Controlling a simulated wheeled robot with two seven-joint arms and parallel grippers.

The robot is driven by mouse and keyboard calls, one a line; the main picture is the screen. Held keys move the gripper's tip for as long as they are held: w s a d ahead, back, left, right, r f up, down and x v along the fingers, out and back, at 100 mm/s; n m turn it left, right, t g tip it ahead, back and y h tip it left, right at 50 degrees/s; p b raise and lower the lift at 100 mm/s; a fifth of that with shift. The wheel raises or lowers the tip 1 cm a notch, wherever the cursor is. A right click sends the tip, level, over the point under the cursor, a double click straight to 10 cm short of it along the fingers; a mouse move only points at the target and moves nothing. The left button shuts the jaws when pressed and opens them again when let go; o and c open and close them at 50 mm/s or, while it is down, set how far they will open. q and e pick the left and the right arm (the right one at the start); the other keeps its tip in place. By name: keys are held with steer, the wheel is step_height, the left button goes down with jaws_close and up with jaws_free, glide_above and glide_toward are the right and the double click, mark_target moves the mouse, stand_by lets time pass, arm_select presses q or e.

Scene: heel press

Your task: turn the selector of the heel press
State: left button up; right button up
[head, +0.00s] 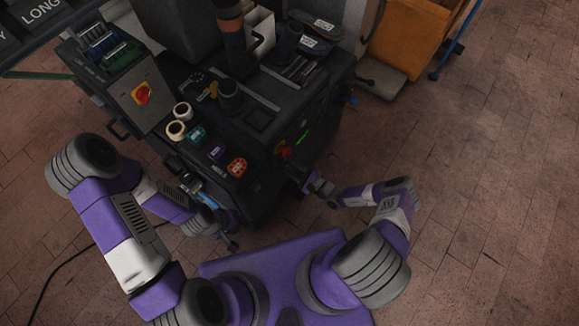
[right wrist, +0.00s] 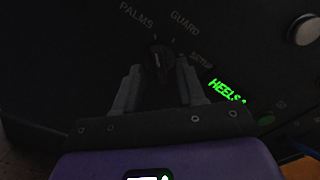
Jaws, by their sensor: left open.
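The selector of the heel press is a dark round knob (right wrist: 160,62) on the black front panel in the right wrist view. The knob's pointer is too dark to read surely. My right gripper (right wrist: 159,70) has one finger on each side of the knob, apart, with dark gaps showing. Whether the fingertips touch it is unclear. In the head view, my right gripper (head: 306,183) is at the front of the press (head: 255,120). My left gripper (head: 231,241) is open and empty, low beside the press.
A panel with a red and yellow switch (head: 142,94) stands at the press's left. Tape rolls (head: 177,129) and an orange-red item (head: 237,167) lie on its top. An orange cabinet (head: 410,40) stands behind. The floor at right is clear.

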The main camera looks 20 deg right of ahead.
steer(key=shift+x, duration=0.9)
jaws_close()
